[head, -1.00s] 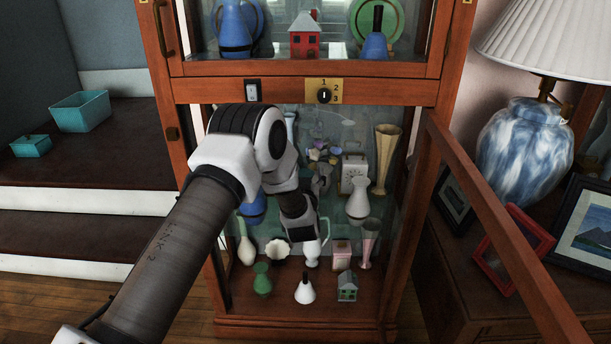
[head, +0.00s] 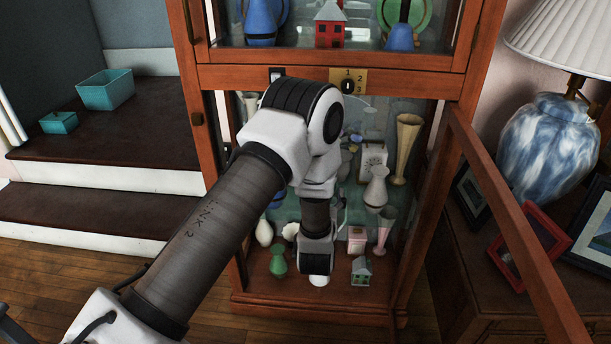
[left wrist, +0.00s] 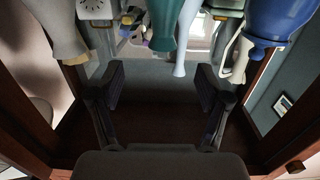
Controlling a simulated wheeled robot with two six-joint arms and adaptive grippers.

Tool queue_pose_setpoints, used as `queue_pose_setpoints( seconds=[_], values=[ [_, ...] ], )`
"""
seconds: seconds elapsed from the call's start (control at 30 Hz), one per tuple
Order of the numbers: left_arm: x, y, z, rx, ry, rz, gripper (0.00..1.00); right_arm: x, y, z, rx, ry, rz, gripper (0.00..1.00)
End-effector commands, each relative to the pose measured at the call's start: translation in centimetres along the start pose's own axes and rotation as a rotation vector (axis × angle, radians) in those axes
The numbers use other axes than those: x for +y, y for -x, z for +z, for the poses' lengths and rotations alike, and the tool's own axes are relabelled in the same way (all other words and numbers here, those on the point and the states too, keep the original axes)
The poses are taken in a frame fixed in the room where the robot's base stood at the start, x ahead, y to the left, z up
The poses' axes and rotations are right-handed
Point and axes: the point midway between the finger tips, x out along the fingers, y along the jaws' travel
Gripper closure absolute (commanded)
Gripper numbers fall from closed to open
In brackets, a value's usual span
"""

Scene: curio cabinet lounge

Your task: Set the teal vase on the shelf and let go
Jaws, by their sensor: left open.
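A teal-green vase (left wrist: 164,22), probably the teal vase, shows only in part at the top middle of the left wrist view, which looks upside down. My left gripper (left wrist: 160,78) is open, with one finger on each side and nothing between them. The vase lies beyond the fingertips, apart from them. In the head view my arm hides the gripper and this vase. The glass shelf (head: 345,207) inside the cabinet shows in part behind my arm. My right gripper is not in view.
A white vase (head: 376,190), a clock and a tall trumpet vase (head: 406,150) stand right of my arm. A blue vessel (left wrist: 282,22) and a pale slim vase (left wrist: 186,40) are close in the wrist view. The open door frame (head: 515,230) juts out at the right.

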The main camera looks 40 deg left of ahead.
Motion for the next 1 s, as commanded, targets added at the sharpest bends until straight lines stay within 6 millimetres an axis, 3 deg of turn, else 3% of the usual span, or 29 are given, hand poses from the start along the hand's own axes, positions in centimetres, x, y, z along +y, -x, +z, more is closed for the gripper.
queue_pose_setpoints(
  seconds=[0.07, 0.17, 0.2, 0.27, 0.3, 0.4, 0.5, 0.63, 1.0],
  values=[
    [0.2, 1.9, 4.0, -0.136, -0.032, 0.047, 0.23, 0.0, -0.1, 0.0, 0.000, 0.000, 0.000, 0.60],
    [0.3, 7.2, 11.9, -0.434, -0.100, 0.141, 0.23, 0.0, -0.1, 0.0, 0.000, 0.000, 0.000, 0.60],
    [0.0, 10.4, 15.1, -0.576, -0.133, 0.182, 0.23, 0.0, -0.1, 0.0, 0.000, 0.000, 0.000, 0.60],
    [-1.0, 15.8, 19.4, -0.793, -0.187, 0.238, 0.23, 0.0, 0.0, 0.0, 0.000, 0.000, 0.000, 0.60],
    [-1.8, 19.6, 21.6, -0.930, -0.222, 0.270, 0.23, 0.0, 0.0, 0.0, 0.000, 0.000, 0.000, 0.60],
    [-4.2, 28.2, 24.7, -1.224, -0.303, 0.335, 0.23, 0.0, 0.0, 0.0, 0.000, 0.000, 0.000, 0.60],
    [-6.0, 33.8, 25.5, -1.410, -0.356, 0.371, 0.23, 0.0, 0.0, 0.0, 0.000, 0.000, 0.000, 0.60],
    [-6.9, 36.2, 25.6, -1.491, -0.380, 0.385, 0.23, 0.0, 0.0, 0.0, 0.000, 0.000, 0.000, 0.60],
    [-6.9, 36.0, 25.6, -1.486, -0.378, 0.384, 0.23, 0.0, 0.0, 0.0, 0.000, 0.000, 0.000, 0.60]
  ],
)
